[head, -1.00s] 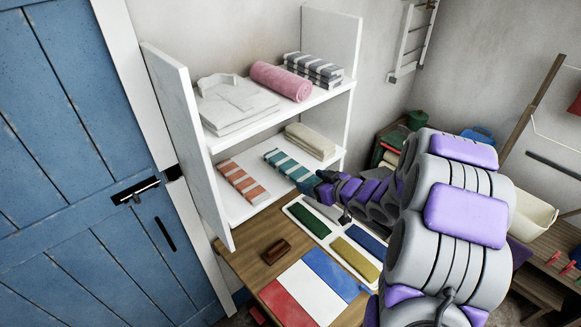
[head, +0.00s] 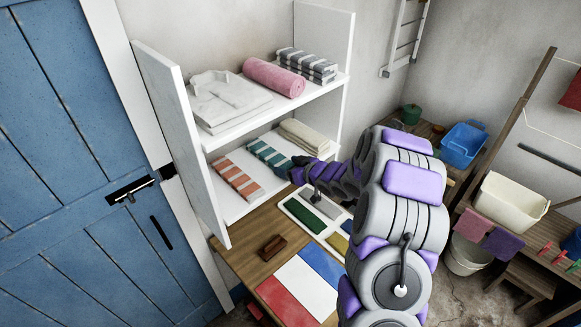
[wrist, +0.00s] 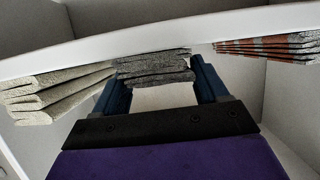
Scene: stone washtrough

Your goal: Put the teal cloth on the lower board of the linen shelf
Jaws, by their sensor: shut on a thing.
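The teal-and-white striped cloth (head: 268,152) is folded and lies flat at the lower board (head: 233,209) of the white linen shelf, between an orange-striped cloth and a cream cloth. My gripper (head: 303,172) is at its front end. In the wrist view, the cloth's folded end (wrist: 153,68) looks grey and sits between my two blue fingers (wrist: 160,88), which are shut on it. In that view, which looks upside down, the cloth meets the board's edge; I cannot tell whether it bears fully on it.
The orange-striped cloth (head: 238,180) is at left and the cream cloth (head: 308,137) at right on the lower board. The upper board holds a white garment (head: 228,100), a pink roll (head: 273,77) and grey-striped cloths (head: 307,64). A tray with a green cloth (head: 322,205) is below.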

